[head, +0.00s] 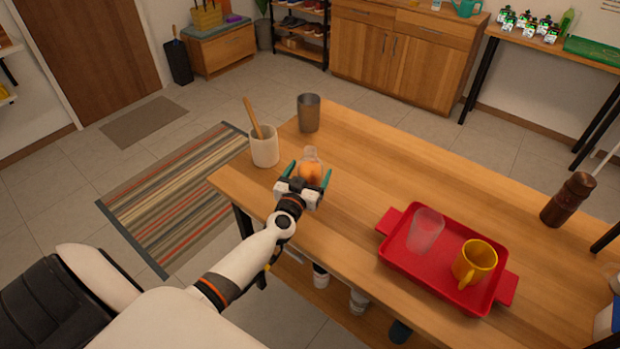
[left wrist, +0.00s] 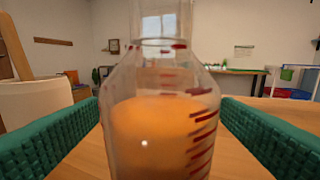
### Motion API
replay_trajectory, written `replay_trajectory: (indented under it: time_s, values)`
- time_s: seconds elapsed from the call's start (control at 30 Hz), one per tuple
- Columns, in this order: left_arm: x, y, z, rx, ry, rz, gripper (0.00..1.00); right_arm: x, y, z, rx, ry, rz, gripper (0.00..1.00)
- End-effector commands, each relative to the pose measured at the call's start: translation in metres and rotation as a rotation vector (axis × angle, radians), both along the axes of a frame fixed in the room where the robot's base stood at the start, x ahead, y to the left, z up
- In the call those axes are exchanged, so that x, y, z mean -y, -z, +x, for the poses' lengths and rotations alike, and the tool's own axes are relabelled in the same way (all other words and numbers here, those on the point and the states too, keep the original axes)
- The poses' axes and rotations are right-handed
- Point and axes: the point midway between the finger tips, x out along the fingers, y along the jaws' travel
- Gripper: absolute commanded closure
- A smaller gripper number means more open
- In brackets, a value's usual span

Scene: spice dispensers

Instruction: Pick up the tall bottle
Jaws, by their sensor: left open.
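A clear glass bottle (head: 311,167) with a narrow neck, orange contents and red marks stands upright on the wooden table (head: 385,165). In the left wrist view the bottle (left wrist: 160,115) fills the middle, and its top is cut off. My left gripper (head: 308,174) is open, with one green finger pad on each side of the bottle. My right gripper is out of view.
A red tray (head: 395,258) holds a clear glass (head: 426,231) and a yellow mug (head: 473,263). A dark brown mill (head: 568,201) stands far right. Mid-table is clear.

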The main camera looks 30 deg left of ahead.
Motion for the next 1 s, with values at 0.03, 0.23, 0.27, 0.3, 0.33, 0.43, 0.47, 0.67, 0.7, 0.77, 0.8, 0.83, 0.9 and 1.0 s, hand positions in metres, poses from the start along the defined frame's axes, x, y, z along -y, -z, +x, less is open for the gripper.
replay_trajectory:
  time_s: [0.03,0.23,0.27,0.3,0.33,0.43,0.47,0.67,0.7,0.77,0.8,0.83,0.9,1.0]
  values:
    - [-0.003,-0.002,0.009,0.003,-0.001,0.002,0.14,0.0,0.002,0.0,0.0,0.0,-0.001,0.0]
    - [-0.007,0.0,0.027,0.0,0.0,0.0,0.14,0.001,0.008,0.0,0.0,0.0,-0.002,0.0]
    - [-0.007,0.0,0.028,-0.001,0.0,0.0,0.14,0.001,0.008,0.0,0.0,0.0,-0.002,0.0]
    - [-0.007,-0.001,0.028,-0.001,0.001,0.0,0.14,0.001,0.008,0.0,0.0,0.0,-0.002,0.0]
    - [-0.007,-0.001,0.028,-0.001,0.001,0.0,0.14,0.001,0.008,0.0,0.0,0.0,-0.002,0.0]
    - [-0.007,-0.001,0.028,-0.001,0.001,0.0,0.14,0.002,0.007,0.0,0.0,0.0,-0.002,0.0]
    - [-0.007,-0.001,0.028,-0.001,0.001,0.0,0.14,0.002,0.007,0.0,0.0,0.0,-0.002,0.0]
    - [-0.007,-0.001,0.028,-0.001,0.001,0.0,0.47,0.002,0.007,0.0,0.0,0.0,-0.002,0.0]
    - [-0.007,-0.001,0.028,-0.001,0.001,0.0,0.54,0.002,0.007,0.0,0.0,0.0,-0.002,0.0]
    - [-0.007,-0.001,0.028,-0.001,0.001,0.0,0.63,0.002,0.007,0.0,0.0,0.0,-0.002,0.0]
    - [-0.007,-0.001,0.028,-0.001,0.001,0.0,0.7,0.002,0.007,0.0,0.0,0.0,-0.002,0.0]
    - [-0.007,-0.001,0.028,-0.001,0.001,0.0,0.75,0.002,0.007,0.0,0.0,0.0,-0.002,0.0]
    - [-0.007,-0.003,0.028,0.002,0.0,0.0,0.76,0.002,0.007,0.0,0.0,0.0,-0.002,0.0]
    - [-0.007,-0.003,0.028,0.002,0.0,0.0,0.76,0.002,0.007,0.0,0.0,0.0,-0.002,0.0]
